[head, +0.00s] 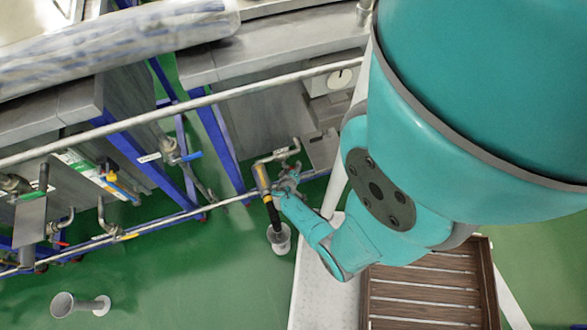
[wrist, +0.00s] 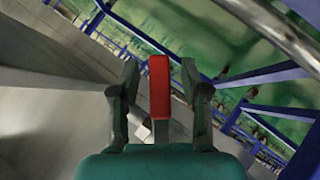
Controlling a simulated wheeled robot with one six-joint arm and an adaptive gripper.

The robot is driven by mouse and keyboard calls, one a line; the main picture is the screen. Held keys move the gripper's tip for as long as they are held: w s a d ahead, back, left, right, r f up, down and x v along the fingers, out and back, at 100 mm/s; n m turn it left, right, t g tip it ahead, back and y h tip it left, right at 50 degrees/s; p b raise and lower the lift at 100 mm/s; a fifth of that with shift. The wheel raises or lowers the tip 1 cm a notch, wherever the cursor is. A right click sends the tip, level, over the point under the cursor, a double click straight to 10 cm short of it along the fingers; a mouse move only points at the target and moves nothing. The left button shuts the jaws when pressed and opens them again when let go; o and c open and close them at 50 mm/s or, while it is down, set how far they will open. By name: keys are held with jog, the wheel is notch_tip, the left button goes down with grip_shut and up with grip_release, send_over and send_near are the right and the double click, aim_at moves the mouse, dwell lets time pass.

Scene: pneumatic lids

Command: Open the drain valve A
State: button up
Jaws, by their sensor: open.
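In the wrist view a red valve handle (wrist: 159,85) stands upright in the picture between the two fingers of my gripper (wrist: 160,78). One finger is on each side of it, with a narrow gap showing to the left and right. The gripper is open. In the head view my gripper (head: 287,180) is beside a pipe fitting (head: 278,154) and a yellow and black vertical drain pipe (head: 267,195). The red handle is not clear there, hidden by the gripper. No letter A label is readable.
A blue-handled valve (head: 188,157) and other valves with red and yellow handles are to the left. A long horizontal rail (head: 130,122) crosses the head view. A round floor drain cup (head: 279,238) stands under the pipe. A wooden slatted crate (head: 425,290) is at lower right.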

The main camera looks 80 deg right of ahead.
grip_shut()
jog(key=shift+s+d+r+n+g+h, duration=0.25)
jog(key=shift+s+r+n+g+h, duration=0.3)
jog(key=shift+n+g+h, duration=0.25)
grip_release()
